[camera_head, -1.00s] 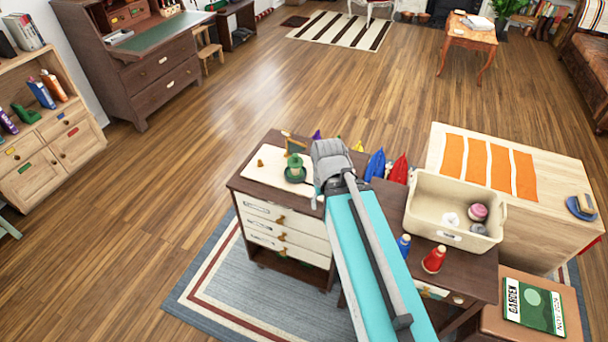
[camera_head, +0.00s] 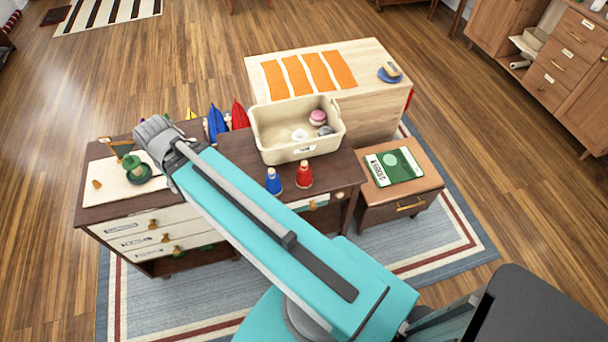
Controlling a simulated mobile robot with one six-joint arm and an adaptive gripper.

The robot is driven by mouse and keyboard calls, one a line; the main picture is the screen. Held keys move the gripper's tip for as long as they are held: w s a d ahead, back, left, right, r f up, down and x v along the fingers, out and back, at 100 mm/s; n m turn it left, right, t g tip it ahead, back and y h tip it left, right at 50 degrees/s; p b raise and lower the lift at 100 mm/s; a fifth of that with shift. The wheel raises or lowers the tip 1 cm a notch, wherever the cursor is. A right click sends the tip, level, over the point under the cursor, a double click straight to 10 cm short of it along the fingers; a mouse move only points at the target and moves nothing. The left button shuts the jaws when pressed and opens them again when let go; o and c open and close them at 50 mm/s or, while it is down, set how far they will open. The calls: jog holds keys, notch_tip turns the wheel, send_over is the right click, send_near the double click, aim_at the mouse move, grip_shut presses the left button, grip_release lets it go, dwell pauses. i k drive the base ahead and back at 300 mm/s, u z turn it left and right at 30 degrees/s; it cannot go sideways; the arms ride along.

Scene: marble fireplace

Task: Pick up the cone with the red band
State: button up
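No cone with a clear red band can be made out. A red, tapered figure with a pale top (camera_head: 304,175) and a similar blue one (camera_head: 273,181) stand on the dark desk, in front of the cream bin. A pointed red shape (camera_head: 240,115) and a pointed blue shape (camera_head: 216,124) stand behind the desk, left of the bin. A small orange-tan cone-like piece (camera_head: 97,184) sits on the pale mat at the desk's left end. My arm crosses over the desk and ends in a grey joint above its left part. My gripper's fingers do not show.
A cream bin (camera_head: 270,148) with a few small items stands on the desk (camera_head: 232,152). A green lamp-like object (camera_head: 137,170) sits on the mat. Floor is open at left.

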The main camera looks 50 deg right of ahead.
aim_at(304, 180)
jog(key=z, duration=2.35)
jog(key=k, duration=0.95)
jog(key=z, duration=0.35)
